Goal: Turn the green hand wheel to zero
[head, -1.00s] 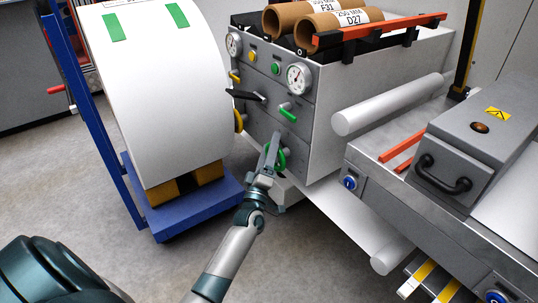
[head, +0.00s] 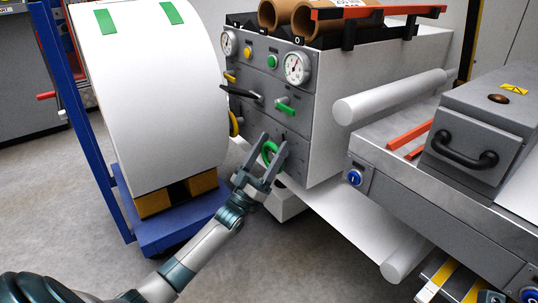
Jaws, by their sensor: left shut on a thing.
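The green hand wheel (head: 268,152) is low on the grey front panel (head: 262,104) of the machine. My left gripper (head: 273,147) reaches it from below, with one finger on each side of the wheel's rim, shut on it. The fingers and palm hide part of the wheel, and I cannot read any zero mark near it. My right gripper is not in the head view.
Above the wheel are a green lever (head: 284,105), a black lever (head: 240,93) and dials (head: 297,67). A yellow wheel (head: 234,123) sits left. A big white roll (head: 155,95) on a blue stand (head: 172,226) is close to my arm's left.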

